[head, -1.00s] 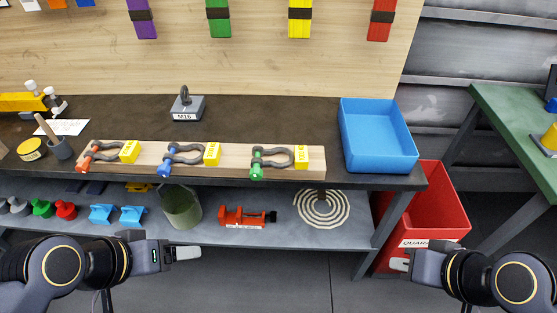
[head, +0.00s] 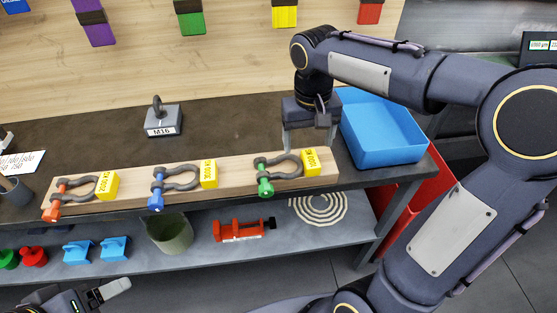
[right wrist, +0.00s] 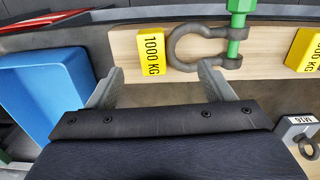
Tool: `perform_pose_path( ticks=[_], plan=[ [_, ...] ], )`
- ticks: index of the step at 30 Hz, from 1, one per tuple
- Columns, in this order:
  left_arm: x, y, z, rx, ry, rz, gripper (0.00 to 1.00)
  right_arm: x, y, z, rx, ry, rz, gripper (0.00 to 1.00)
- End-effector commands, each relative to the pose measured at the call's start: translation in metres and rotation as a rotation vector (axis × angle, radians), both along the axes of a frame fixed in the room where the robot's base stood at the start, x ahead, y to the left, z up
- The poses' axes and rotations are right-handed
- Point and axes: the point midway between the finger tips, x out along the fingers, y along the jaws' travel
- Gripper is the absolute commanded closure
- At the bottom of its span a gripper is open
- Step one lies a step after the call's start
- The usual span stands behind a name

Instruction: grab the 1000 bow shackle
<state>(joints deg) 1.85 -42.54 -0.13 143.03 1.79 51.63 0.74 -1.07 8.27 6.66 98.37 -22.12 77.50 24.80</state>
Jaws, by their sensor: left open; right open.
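The 1000 bow shackle (head: 285,162) is a dark grey bow with a green pin, lying on the wooden board at its right end. Its yellow tag (head: 311,160) reads 1000 KG in the right wrist view (right wrist: 151,52). The shackle also shows there (right wrist: 185,40), with its green pin upright in the picture. My right gripper (head: 310,143) is open and empty, just behind the tag end of the board; its fingers point towards the tag and bow, apart from the shackle. My left gripper (head: 112,292) is low at the bottom left, in front of the shelf, far from the shackle.
Shackles with a blue pin (head: 178,180) and an orange pin (head: 75,192) lie further left on the wooden board (head: 235,180), each with a yellow tag. An M16 eye-bolt block (head: 163,120) stands behind. A blue bin (head: 385,140) is close right of my right gripper.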

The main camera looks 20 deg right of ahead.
Motion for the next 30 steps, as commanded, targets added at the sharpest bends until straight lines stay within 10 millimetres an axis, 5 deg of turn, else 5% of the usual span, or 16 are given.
perform_pose_path(
  ticks=[13, 23, 30],
  plan=[
    [0.0, 0.0, -0.003, 0.0, 0.0, 0.0, 0.23, 0.002, -0.002, -0.061, 0.001, 0.002, -0.001, 0.25],
    [0.0, 0.0, -0.004, 0.0, 0.0, 0.0, 0.23, 0.002, -0.001, -0.069, 0.002, 0.0, 0.0, 0.25],
    [0.0, 0.0, -0.004, 0.0, 0.0, 0.0, 0.23, 0.002, -0.001, -0.069, 0.002, -0.001, 0.0, 0.55]
  ],
)
